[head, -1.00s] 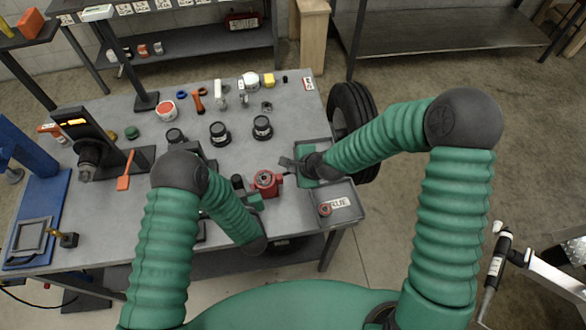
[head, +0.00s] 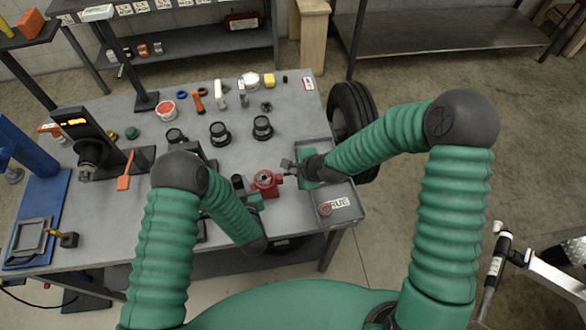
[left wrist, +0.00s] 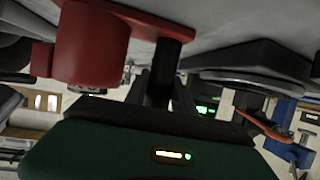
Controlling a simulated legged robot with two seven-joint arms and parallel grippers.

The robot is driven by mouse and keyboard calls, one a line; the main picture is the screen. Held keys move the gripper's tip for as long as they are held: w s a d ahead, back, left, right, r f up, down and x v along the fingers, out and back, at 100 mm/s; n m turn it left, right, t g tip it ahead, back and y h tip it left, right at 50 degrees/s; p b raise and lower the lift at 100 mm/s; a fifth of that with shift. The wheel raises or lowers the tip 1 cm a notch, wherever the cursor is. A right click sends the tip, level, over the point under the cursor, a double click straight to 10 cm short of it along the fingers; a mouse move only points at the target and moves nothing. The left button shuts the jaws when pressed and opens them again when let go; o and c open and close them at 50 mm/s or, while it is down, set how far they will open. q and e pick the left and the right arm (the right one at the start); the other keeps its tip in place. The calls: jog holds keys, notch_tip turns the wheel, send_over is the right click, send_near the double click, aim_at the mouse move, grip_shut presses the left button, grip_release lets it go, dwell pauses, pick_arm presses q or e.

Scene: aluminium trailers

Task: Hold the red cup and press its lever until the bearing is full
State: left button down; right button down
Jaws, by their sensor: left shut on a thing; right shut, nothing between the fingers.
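The red cup (head: 266,183) stands upright on the grey table near its right front, and its red body fills the upper left of the left wrist view (left wrist: 92,45). My left gripper (head: 242,190) is beside the cup on its left. It is shut on the cup's dark grip, which shows between the fingers in the left wrist view. My right gripper (head: 290,168) is shut and empty, just right of the cup's top; whether it touches the lever cannot be told. A small round reddish part, possibly the bearing (head: 325,209), lies in the front part of the grey tray (head: 352,211).
Dark round parts (head: 220,133) and small coloured items stand behind the cup. A black stand (head: 88,133) and a blue press (head: 27,150) are at the left. A tyre (head: 353,125) is beside the table's right edge.

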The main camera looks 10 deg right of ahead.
jog(key=shift+s+d+f, duration=0.1)
jog(key=shift+d+f, duration=0.05)
jog(key=shift+f, duration=0.1)
dwell(0.4)
jog(key=shift+r, duration=0.15)
jog(key=shift+a+r, duration=0.25)
jog(key=shift+r, duration=0.4)
jog(key=shift+a+r, duration=0.2)
jog(key=shift+r, duration=0.45)
jog(key=shift+a+r, duration=0.25)
jog(key=shift+r, duration=0.55)
jog(key=shift+a+r, duration=0.3)
jog(key=shift+r, duration=0.5)
jog(key=shift+a+r, duration=0.25)
jog(key=shift+r, duration=0.55)
dwell(0.3)
jog(key=r, duration=0.1)
jog(key=a+r, duration=0.1)
jog(key=r, duration=0.1)
jog(key=shift+r, duration=0.3)
